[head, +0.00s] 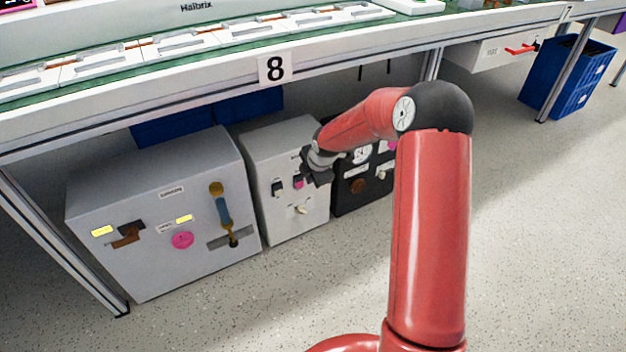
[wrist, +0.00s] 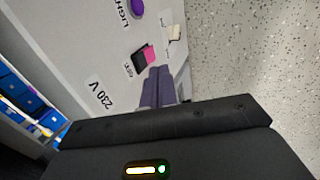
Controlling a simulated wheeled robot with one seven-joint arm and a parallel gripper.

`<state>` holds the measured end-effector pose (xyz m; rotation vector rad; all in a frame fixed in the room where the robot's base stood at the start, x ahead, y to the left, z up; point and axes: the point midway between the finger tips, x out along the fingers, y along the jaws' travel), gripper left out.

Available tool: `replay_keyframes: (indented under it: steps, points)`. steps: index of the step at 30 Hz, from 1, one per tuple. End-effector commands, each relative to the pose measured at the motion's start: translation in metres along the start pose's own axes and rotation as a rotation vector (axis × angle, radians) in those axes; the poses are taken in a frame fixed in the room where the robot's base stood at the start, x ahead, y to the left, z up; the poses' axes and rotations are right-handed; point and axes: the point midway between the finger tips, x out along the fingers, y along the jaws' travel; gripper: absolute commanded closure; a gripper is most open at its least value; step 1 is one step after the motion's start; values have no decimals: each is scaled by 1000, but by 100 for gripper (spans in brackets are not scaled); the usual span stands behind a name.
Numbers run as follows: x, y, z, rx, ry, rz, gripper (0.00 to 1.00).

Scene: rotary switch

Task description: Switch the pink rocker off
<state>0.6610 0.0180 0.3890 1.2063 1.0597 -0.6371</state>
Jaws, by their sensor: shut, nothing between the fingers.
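The pink rocker (head: 299,183) sits on the front of the middle light-grey box (head: 295,225) under the bench. In the wrist view the rocker (wrist: 149,54) shows as a pink part beside a dark part, next to a small label. My gripper (head: 312,175) is in front of this panel, close to the rocker's right side. In the wrist view my gripper's fingers (wrist: 158,72) are together and empty, with their tips just by the pink part. I cannot tell whether they touch it. Part of the panel is hidden behind my gripper in the head view.
A larger grey box (head: 110,255) with a pink disc and a lever stands on the left. A black box (head: 350,200) with a dial stands on the right. A dark switch (head: 277,188) and a pale knob (head: 301,209) are near the rocker. The bench edge (head: 330,60) runs above.

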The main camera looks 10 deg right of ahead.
Motion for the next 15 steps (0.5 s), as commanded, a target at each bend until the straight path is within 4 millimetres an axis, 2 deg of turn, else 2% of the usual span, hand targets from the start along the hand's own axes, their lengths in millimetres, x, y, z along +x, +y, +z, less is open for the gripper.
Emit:
replay_keyframes:
  steps: [9, 15]
  points:
    - [-54, 16, 0, -1, 0, 0, 100]
    - [-75, 22, 0, 1, 1, -2, 100]
